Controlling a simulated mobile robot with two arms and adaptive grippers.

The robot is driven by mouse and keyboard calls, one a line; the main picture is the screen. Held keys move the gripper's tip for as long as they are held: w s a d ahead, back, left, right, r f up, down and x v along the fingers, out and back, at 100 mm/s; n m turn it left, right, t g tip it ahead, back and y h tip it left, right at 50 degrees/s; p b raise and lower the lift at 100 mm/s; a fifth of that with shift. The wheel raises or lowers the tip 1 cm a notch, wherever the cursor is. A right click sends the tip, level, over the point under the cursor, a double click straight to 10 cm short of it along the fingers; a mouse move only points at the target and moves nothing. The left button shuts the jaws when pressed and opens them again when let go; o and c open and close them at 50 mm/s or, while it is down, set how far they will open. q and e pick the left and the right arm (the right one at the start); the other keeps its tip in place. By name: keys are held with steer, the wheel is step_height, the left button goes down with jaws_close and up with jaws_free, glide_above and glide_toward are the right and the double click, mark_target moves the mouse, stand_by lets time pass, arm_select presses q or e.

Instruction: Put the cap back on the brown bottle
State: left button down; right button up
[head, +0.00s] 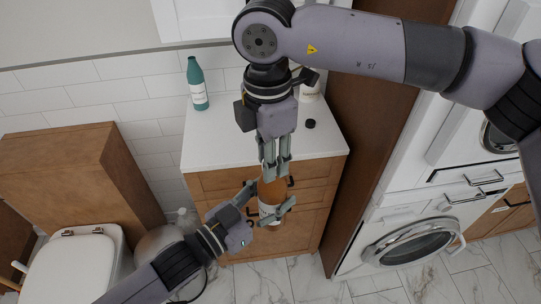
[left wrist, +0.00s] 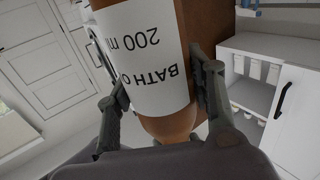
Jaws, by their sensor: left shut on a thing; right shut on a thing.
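The brown bottle (head: 266,191) is held roughly upright in front of the cabinet, its white label partly covered by fingers. My left gripper (head: 267,204) is shut around its body. In the left wrist view the bottle (left wrist: 170,128) stands between the two fingers (left wrist: 163,92), its label reading "BATH" and "200 ml". My right gripper (head: 273,168) points down from above, shut at the bottle's top. What it grips, apparently the cap, is hidden between its fingers; I cannot tell whether it touches the neck.
A small black round cap (head: 310,123) lies on the white countertop (head: 215,145). A teal bottle (head: 197,84) stands at its back left, and a white labelled container (head: 310,92) is partly hidden behind my right gripper. A toilet (head: 75,268) is at left, a washing machine (head: 410,243) at right.

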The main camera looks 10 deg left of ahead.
steer(key=m, duration=0.7)
steer(key=shift+w+a, duration=0.1)
steer(key=shift+w, duration=0.1)
steer(key=o, duration=0.7)
steer(key=shift+s+r, duration=0.1)
steer(key=shift+r, duration=2.15)
steer(key=shift+c, duration=0.4)
